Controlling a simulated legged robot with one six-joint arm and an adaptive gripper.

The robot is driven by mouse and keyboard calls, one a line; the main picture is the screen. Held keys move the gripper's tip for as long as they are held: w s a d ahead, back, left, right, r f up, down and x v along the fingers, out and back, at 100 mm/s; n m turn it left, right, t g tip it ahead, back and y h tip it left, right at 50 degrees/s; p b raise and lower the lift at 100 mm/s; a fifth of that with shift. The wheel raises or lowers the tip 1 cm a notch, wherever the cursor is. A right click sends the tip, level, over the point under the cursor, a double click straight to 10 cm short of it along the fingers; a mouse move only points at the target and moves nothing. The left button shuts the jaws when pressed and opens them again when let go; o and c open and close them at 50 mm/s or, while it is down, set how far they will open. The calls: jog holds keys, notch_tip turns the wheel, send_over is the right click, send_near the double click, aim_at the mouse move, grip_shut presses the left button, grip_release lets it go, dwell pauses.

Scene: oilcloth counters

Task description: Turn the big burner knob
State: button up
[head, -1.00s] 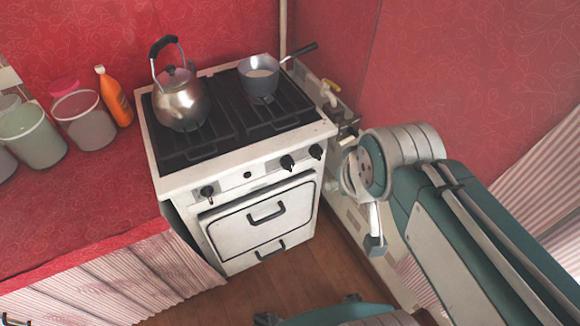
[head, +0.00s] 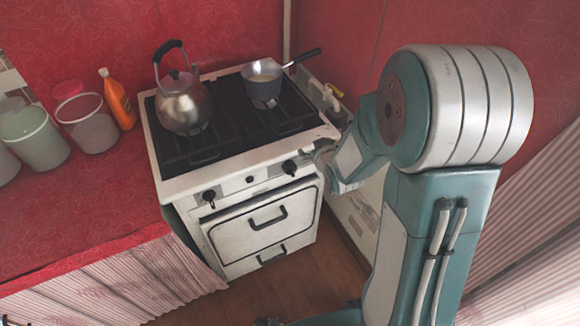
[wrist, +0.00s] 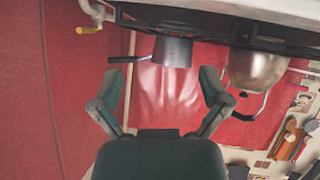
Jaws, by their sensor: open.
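The white stove (head: 190,183) has dark knobs on its front panel. A left knob (head: 209,197), a small middle knob (head: 249,180) and a right knob (head: 289,167) show in the head view. The far right end of the panel is hidden by my arm. I cannot tell which knob is the big burner one. My gripper is by the stove's front right corner, mostly hidden in the head view. In the wrist view my gripper (wrist: 161,73) is open, with nothing between its fingers. No knob is recognisable in the wrist view.
A metal kettle (head: 184,104) and a saucepan (head: 262,85) stand on the stove top. A yellow-handled valve (wrist: 89,29) is on the wall side. Canisters and an orange bottle (head: 117,100) stand on the red counter (head: 75,207) at left. The oven handle (head: 267,218) juts forward.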

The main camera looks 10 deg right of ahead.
aim_at(294, 174)
jog(key=s+a+f+t+y, duration=0.1)
jog(key=s+f+t+y, duration=0.15)
jog(key=f, duration=0.55)
jog(key=s+a+f+t+y, duration=0.1)
jog(key=s+f+t+y, duration=0.15)
jog(key=f, duration=0.55)
jog(key=shift+h, duration=0.5)
jog(key=x, duration=1.1)
jog(key=shift+w+a+r, duration=0.1)
jog(key=shift+w+r, duration=0.05)
jog(key=shift+w, duration=0.2)
jog(key=c, duration=1.2)
